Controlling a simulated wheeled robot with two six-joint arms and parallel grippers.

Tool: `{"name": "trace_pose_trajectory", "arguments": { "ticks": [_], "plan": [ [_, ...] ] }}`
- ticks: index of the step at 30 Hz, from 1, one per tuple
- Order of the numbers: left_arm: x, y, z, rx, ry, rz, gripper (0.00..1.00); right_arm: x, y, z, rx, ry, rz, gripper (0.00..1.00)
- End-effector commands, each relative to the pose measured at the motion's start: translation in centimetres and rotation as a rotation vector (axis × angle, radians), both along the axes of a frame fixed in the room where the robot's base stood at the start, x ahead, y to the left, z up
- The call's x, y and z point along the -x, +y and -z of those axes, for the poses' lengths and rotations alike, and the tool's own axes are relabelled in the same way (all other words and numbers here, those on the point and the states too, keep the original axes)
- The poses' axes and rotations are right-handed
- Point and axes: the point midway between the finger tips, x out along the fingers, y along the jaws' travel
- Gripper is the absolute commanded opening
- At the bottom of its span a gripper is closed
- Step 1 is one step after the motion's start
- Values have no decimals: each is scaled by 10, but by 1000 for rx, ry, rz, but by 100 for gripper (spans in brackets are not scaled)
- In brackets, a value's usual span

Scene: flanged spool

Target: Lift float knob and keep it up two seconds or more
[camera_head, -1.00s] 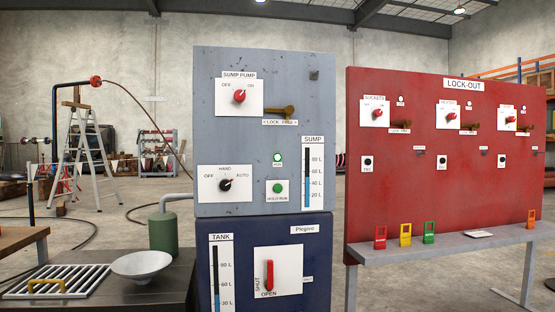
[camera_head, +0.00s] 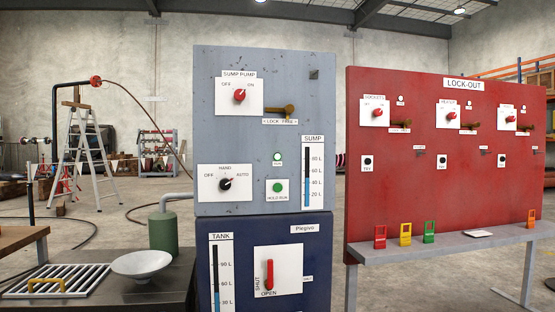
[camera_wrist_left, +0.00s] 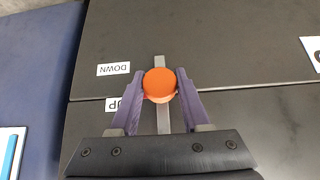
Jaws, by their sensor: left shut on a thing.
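The float knob (camera_wrist_left: 159,83) is a round orange knob in the left wrist view. It sits in front of a light grey strip (camera_wrist_left: 163,120) on a dark surface. My left gripper (camera_wrist_left: 159,88) has its two purple fingers closed on either side of the knob. Neither gripper shows in the head view.
The head view shows a grey and blue panel with SUMP (camera_head: 313,175) and TANK (camera_head: 222,280) gauges. A white bowl (camera_head: 141,264) and a slatted grate (camera_head: 58,281) are on the dark bench at left. A red lock-out board (camera_head: 450,205) stands at right.

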Motion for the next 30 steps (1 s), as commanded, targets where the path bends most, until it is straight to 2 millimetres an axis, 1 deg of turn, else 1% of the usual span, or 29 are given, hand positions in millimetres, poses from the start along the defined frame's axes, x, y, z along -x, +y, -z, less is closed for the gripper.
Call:
{"name": "trace_pose_trajectory", "arguments": {
  "ticks": [3, 30],
  "plan": [
    [0, 0, 7, 0, 0, 0, 0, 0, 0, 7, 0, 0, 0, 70],
    [0, 0, 41, 0, 0, 0, 0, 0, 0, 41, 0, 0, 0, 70]
  ]
}}
